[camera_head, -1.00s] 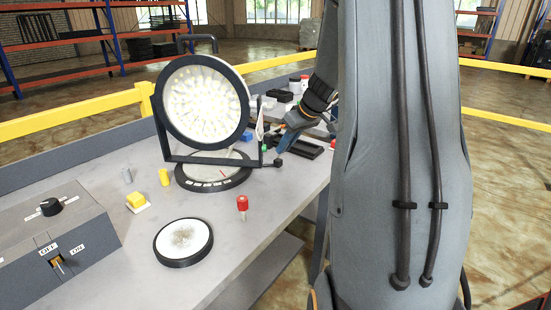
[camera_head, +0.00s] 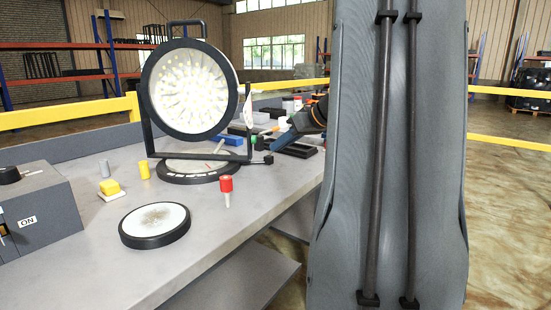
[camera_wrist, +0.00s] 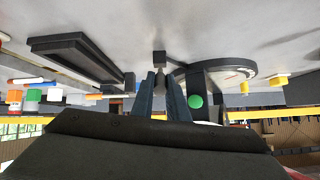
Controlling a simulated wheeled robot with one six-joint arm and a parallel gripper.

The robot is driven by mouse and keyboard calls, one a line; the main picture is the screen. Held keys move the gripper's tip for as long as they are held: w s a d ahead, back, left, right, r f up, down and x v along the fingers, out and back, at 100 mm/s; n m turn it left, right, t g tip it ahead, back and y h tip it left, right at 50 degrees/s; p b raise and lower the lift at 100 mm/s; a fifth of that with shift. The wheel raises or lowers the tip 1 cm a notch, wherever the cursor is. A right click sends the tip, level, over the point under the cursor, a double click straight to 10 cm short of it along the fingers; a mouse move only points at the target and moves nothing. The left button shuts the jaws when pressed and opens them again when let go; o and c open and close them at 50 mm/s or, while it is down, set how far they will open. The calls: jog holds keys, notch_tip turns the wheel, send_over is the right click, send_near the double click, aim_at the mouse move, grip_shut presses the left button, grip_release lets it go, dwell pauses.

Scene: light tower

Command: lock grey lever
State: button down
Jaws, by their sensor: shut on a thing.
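The light tower's round lamp (camera_head: 188,90) stands upright in a dark U-shaped bracket on a round base (camera_head: 192,170). The grey lever, a short dark piece with a block end (camera_head: 268,159), is at the bracket's lower right corner. Its block end shows in the wrist view (camera_wrist: 159,58). My gripper (camera_head: 276,146) reaches it from the right. In the wrist view my gripper's two blue-grey fingers (camera_wrist: 160,85) are close together with a dark piece between their tips, which I take as the lever. The exact contact is hard to see.
A red-topped peg (camera_head: 226,185), a dark-rimmed white disc (camera_head: 155,224), a yellow block (camera_head: 109,187) and a grey control box (camera_head: 45,215) are on the workbench. A black tray (camera_wrist: 75,58) and several small items lie close behind my gripper. The bench front is mostly clear.

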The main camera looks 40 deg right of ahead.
jog(key=shift+s+d+f+t+y+b, duration=0.2)
jog(key=shift+f+t+b, duration=0.6)
jog(key=shift+b, duration=2.6)
jog(key=shift+s+f+t+y+b, duration=0.3)
jog(key=shift+t+b, duration=0.7)
jog(key=shift+b, duration=2.4)
jog(key=t+b, duration=0.1)
jog(key=b, duration=0.2)
jog(key=f+b, duration=0.1)
jog(key=b, duration=0.2)
jog(key=shift+s+f+t, duration=0.1)
jog(key=shift+s+t, duration=0.15)
jog(key=shift+t, duration=0.15)
jog(key=shift+t+b, duration=0.3)
jog(key=shift+b, duration=0.4)
jog(key=shift+s+t+b, duration=0.1)
jog(key=shift+t+b, duration=0.2)
jog(key=shift+b, duration=0.45)
jog(key=c, duration=1.7)
grip_release()
jog(key=shift+c, duration=0.2)
jog(key=shift+p+v, duration=1.1)
jog(key=shift+v, duration=2.8)
jog(key=shift+d+f, duration=0.1)
